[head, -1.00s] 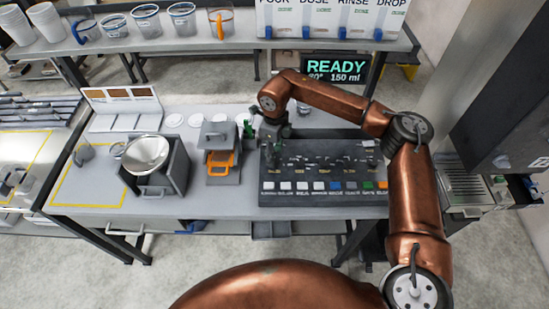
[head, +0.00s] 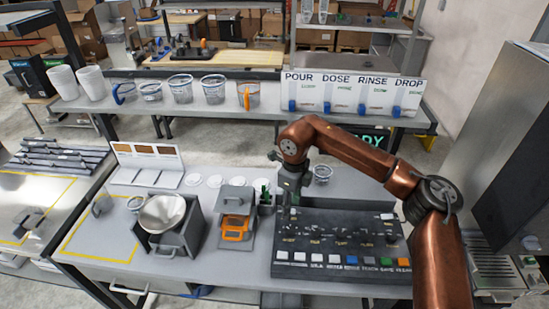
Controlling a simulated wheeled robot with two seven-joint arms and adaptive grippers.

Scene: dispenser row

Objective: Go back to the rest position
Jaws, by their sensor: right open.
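My right arm comes in from the lower right and bends over the table. My right gripper (head: 290,196) is open and points down above the left part of the dark control panel (head: 340,238), near its back edge. Nothing shows between its fingers, though they are small and dark here. A small cup with a green thing in it (head: 266,198) stands just left of the gripper. My left gripper is not in the head view.
A metal bowl (head: 163,213) sits in a grey stand. An orange-and-grey device (head: 236,228) stands between it and the panel. Measuring jugs (head: 181,89) and the POUR/DOSE/RINSE/DROP board (head: 352,95) are on the back shelf. A grey cabinet (head: 500,150) stands at the right.

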